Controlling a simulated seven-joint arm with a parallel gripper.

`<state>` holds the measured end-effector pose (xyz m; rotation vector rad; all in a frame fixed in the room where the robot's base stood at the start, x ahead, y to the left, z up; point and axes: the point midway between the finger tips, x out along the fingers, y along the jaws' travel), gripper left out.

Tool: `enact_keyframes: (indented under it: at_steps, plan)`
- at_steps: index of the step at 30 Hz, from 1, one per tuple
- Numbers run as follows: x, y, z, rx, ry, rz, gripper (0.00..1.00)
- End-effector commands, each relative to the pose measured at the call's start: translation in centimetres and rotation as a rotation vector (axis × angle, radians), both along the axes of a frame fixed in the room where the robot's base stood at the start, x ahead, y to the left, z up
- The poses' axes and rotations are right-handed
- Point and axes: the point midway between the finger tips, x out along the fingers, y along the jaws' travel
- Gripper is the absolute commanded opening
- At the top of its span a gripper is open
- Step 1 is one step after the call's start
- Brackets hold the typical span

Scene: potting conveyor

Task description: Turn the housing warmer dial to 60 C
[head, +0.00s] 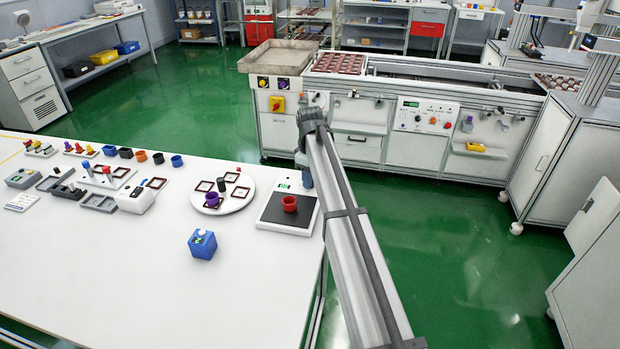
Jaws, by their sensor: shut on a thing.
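A white unit with a black top plate (286,212) stands at the right end of the white table; I take it for the housing warmer. A small green display (283,186) is at its back edge, too small to read. My arm comes in from the lower right and bends down at the unit's back right corner. My gripper (307,179) is there, low and mostly hidden by my arm. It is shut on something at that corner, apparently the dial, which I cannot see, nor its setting.
A round white turntable (223,194) with a purple cup and dark square frames is left of the unit. A blue box (202,243) stands in front. Small cups and fixtures fill the table's back left. The table's front is clear. A conveyor bench (425,115) stands beyond the green floor.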

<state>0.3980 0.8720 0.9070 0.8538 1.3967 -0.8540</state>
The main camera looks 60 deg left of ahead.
Motion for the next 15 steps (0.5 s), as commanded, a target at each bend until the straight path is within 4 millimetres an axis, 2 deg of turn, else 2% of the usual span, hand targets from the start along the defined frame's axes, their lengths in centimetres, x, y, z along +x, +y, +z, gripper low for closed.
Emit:
enact_keyframes:
  at_steps: [15]
  plan:
    - [0.01,-0.03,0.03,0.0,0.0,-0.49,0.0]
